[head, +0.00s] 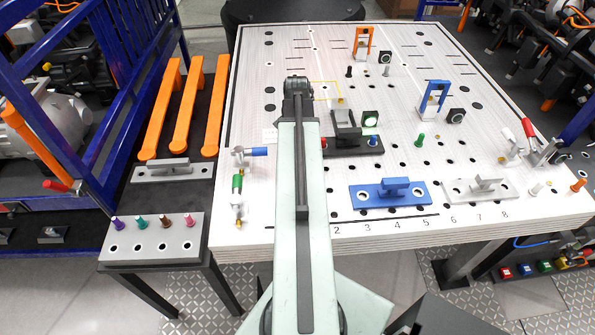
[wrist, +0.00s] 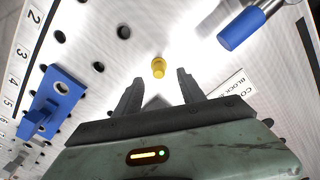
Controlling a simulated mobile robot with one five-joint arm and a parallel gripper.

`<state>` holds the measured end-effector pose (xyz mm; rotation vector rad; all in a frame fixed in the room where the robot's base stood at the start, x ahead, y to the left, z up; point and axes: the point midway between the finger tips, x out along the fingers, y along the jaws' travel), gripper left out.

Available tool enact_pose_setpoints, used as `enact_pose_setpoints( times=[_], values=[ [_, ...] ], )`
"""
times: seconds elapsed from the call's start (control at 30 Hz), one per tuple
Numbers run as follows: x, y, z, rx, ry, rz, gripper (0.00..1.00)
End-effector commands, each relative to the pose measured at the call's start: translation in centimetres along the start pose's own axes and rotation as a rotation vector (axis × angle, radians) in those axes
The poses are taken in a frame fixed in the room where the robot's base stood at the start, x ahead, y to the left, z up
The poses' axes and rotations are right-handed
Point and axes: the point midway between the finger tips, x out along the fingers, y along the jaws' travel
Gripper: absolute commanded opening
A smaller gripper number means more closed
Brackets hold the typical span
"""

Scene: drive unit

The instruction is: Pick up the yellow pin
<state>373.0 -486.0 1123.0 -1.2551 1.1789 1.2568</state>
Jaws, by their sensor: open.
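The yellow pin (wrist: 158,68) stands on the white perforated table top in the wrist view, just ahead of my gripper (wrist: 158,82). My gripper is open, with one dark finger to each side of the pin's line. The pin appears just beyond the fingertips, and nothing is held. I cannot tell how high the fingers are above the table. In the head view my arm covers the middle of the table, and I cannot make out this pin or my fingertips there.
A blue handled block (head: 390,192) and a grey one (head: 478,190) sit at the table's front. A blue-handled clamp (head: 258,152) stands left of my arm; its handle (wrist: 241,28) is near the pin in the wrist view. A dark fixture (head: 352,147) stands right of my arm.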

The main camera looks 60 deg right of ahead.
Motion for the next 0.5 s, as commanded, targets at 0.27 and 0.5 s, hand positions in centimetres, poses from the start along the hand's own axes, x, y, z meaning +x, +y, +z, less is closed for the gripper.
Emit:
enact_pose_setpoints(
  times=[0.27,0.5],
  values=[
    [2.7,1.0,-0.6,0.019,0.0,0.0,0.47],
    [3.4,1.3,-0.9,0.025,0.0,0.0,0.47]
  ],
)
